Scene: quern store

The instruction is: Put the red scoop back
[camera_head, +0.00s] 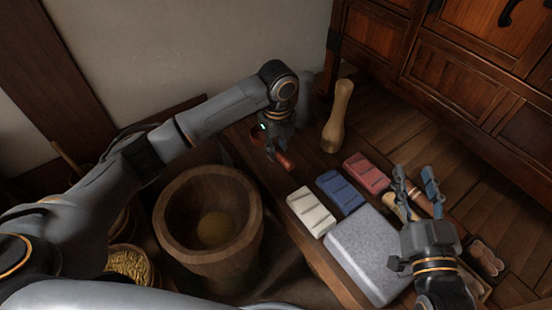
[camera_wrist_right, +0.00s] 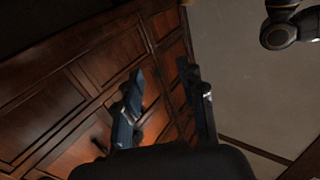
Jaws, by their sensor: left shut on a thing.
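The red scoop (camera_head: 287,162) is at the far left end of the low dark wooden bench (camera_head: 293,256), behind the wooden mortar. My left gripper (camera_head: 271,149) reaches down over it and is shut on it. The fingers hide part of the scoop, and I cannot tell whether it touches the bench. My right gripper (camera_head: 414,176) is open and empty above the right side of the bench. Its two spread fingers also show in the right wrist view (camera_wrist_right: 168,88), with nothing between them.
A large wooden mortar (camera_head: 171,222) stands in front of the bench. White (camera_head: 311,211), blue (camera_head: 341,191) and red (camera_head: 367,172) blocks lie by a grey slab (camera_head: 368,257). A wooden pestle (camera_head: 338,112) stands upright behind. A wooden cabinet (camera_head: 455,88) stands at the back right.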

